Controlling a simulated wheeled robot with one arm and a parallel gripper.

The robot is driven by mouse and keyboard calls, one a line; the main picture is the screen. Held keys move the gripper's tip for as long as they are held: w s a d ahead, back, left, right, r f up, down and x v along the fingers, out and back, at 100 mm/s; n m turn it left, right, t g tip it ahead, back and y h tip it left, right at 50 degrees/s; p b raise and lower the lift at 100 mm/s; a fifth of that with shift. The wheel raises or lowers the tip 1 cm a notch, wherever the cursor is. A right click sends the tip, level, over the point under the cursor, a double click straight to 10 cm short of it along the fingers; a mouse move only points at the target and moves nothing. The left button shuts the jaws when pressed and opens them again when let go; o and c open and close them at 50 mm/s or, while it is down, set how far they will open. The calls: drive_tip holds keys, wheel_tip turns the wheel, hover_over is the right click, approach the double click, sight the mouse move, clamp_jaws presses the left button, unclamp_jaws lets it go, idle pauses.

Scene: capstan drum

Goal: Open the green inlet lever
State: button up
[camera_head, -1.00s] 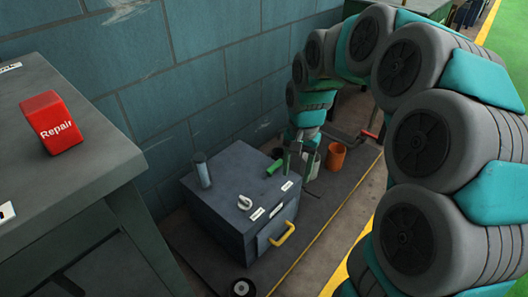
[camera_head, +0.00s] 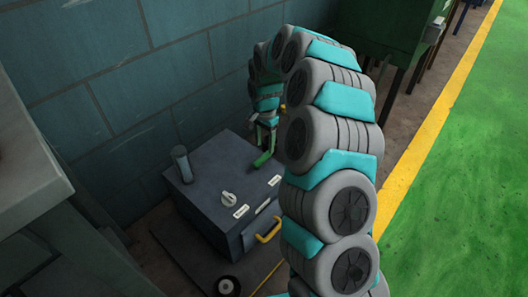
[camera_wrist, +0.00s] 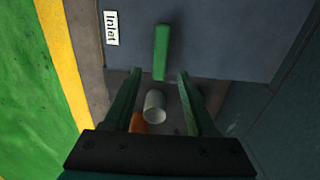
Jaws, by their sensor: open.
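The green inlet lever (camera_head: 263,159) is a short bar on the top of a dark box (camera_head: 205,160), near its far right edge. In the wrist view the lever (camera_wrist: 161,50) is upright in the picture, beside a white "Inlet" label (camera_wrist: 111,28). My gripper (camera_wrist: 160,75) is open, with its two green fingers spread. The lever's lower end shows between the fingertips, with a gap on each side. I cannot tell whether the tips are level with it. In the head view my gripper (camera_head: 265,140) is just above and behind the lever, partly hidden by my arm.
The box also carries a grey upright cylinder (camera_head: 182,165), a white knob (camera_head: 229,198), and a yellow handle (camera_head: 268,231) in front. A pale cylinder (camera_wrist: 154,106) and an orange container (camera_wrist: 139,122) stand beyond the box. A blue block wall (camera_head: 130,100) is behind.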

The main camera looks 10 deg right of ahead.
sight(265, 156)
wheel_tip(265, 156, down, 5)
drive_tip(key=shift+r, duration=0.1)
clamp_jaws()
idle(0.5)
idle(1.0)
